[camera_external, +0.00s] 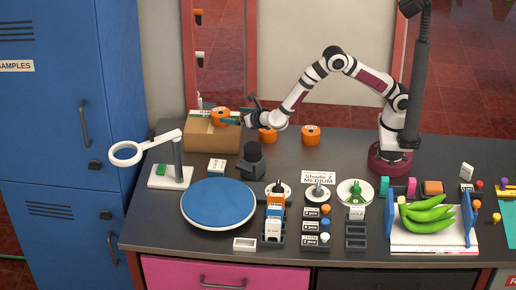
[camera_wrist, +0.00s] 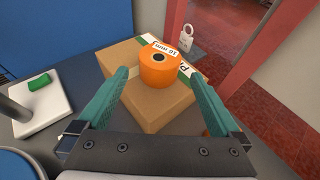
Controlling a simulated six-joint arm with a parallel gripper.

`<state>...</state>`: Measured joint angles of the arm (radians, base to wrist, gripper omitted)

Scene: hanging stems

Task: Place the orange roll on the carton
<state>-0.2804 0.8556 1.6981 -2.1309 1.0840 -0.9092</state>
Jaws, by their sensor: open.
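An orange roll (camera_external: 220,117) with a white label sits on the top of the brown cardboard carton (camera_external: 212,139). In the wrist view the roll (camera_wrist: 159,66) stands upright on the carton (camera_wrist: 150,103), near the printed tape strip, with its label and dark centre hole showing. My gripper (camera_external: 232,116) is just to the right of the roll in the external view. In the wrist view my gripper (camera_wrist: 160,74) has its two teal fingers spread wide, with the roll between and slightly beyond the tips. Gaps show on both sides of the roll. The gripper holds nothing.
Two more orange rolls (camera_external: 267,134) (camera_external: 311,134) stand on the dark table right of the carton. A magnifier stand (camera_external: 172,176) and a blue round disc (camera_external: 218,204) lie in front. A dark grey object (camera_external: 252,162) stands near the carton's front right.

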